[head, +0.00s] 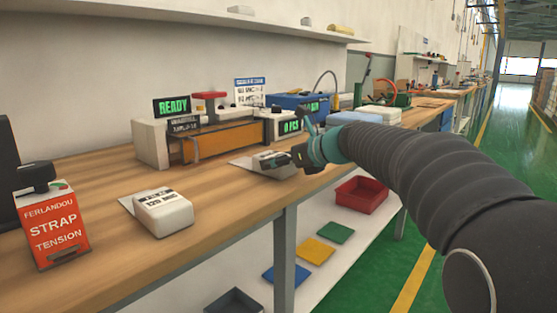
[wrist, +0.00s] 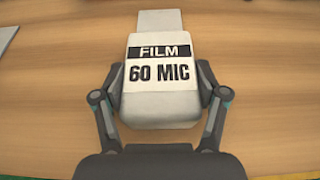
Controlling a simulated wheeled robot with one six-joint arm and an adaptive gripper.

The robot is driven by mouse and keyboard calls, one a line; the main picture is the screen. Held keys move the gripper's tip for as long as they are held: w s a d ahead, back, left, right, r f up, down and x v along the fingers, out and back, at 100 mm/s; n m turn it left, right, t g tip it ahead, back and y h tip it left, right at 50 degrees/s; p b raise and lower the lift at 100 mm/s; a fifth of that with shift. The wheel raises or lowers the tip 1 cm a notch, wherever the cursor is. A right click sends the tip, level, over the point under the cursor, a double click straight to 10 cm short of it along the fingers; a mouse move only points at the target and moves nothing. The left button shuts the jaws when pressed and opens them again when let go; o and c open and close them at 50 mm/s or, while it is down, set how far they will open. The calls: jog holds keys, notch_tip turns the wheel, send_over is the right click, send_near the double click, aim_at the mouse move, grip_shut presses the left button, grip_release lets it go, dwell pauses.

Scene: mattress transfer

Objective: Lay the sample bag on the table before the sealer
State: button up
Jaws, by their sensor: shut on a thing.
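The sample bag (wrist: 160,105) is white, with a flat flap at its far end and a label reading FILM 60 MIC. My gripper (wrist: 162,78) is shut on it, one finger on each side. In the head view my gripper (head: 287,159) and this bag (head: 272,168) are at the table's front edge, right of the sealer's front. I cannot tell whether the bag touches the table (head: 225,215). The sealer (head: 220,139) stands behind, with an orange front and a green READY display. A second white bag (head: 163,211) lies on the table, front left of the sealer.
A red STRAP TENSION box (head: 52,228) stands at the far left. A small scale-like unit with a green display (head: 285,125) and a blue device (head: 300,103) stand right of the sealer. Bare wood lies before the sealer. A red bin (head: 361,195) sits on the lower shelf.

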jog(key=o, duration=1.3)
jog(key=v, duration=1.2)
jog(key=shift+r, duration=0.1)
